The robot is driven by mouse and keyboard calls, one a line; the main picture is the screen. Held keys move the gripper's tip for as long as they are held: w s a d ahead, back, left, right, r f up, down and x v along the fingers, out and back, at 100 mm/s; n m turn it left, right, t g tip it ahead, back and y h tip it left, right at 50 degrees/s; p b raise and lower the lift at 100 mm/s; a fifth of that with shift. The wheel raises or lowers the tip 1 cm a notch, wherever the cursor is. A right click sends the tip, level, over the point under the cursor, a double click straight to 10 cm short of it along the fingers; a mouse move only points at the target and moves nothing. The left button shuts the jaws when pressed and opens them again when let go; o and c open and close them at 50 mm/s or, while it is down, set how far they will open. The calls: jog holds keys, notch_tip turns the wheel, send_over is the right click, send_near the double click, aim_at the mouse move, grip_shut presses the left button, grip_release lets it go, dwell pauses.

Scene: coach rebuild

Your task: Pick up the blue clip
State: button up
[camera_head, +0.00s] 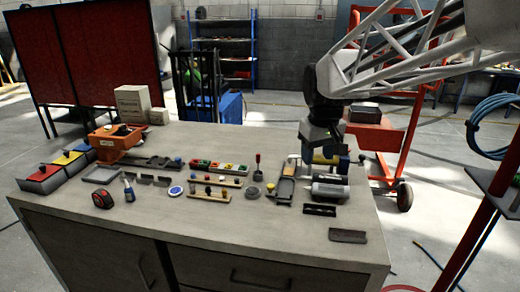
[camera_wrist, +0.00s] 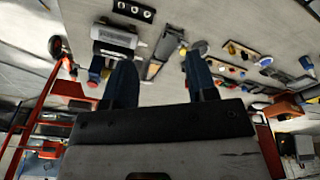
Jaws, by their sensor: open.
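My gripper (camera_head: 328,158) hangs over the right part of the workbench, pointing down. In the wrist view its two dark blue fingers (camera_wrist: 160,84) stand apart with nothing seen between them. A small blue piece (camera_wrist: 97,64) with red beneath it shows just left of the left finger; a blue patch (camera_head: 361,158) shows right of my gripper in the head view. I cannot tell for sure that this is the blue clip. Part of the area is hidden behind the gripper.
A grey cylindrical tool (camera_head: 330,190) lies just in front of my gripper, with dark trays (camera_head: 348,236) nearer the bench edge. Several small parts on rails (camera_head: 219,167) and an orange bin (camera_head: 115,140) are to the left.

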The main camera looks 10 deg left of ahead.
jog(key=w+a+f+n, duration=0.2)
jog(key=w+a, duration=0.6)
jog(key=a, duration=0.2)
jog(key=n+g, duration=0.2)
jog(key=n, duration=0.5)
send_over(193, 174)
jog(key=f, duration=1.4)
jog(key=shift+s+d+f, duration=0.1)
jog(key=shift+d+f, duration=0.2)
jog(key=shift+d, duration=0.1)
jog(key=shift+a+f, duration=0.25)
jog(key=shift+a, duration=0.2)
jog(key=shift+f, duration=1.3)
jog(key=shift+f, duration=2.6)
